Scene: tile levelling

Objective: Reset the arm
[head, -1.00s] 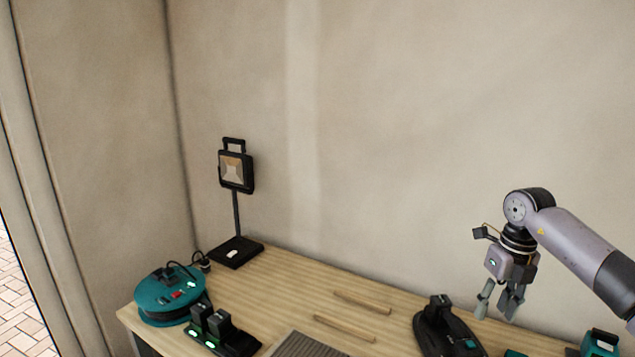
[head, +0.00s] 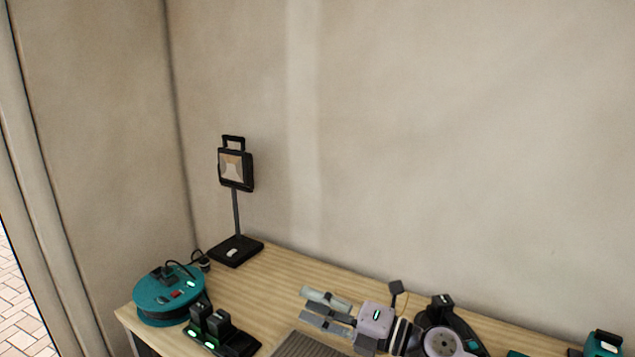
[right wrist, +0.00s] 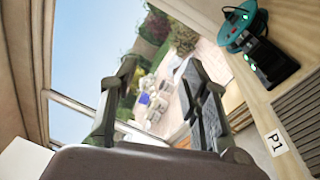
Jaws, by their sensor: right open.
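My right gripper (head: 304,303) is low over the workbench (head: 262,284) in the head view, its fingers pointing left. It is open, with nothing between the fingers. In the right wrist view the two spread fingers (right wrist: 160,75) frame a view out through an opening. My right arm is folded down near the bottom edge, and most of it is out of the picture or hidden. My left gripper is not in view.
A teal cable reel (head: 165,296) and a black charger (head: 222,335) stand at the left. A work lamp (head: 236,170) stands at the back corner. A black tool (head: 441,306) is behind my right arm, and a teal case (head: 604,343) is at far right. A ribbed grey mat (head: 302,346) lies in front.

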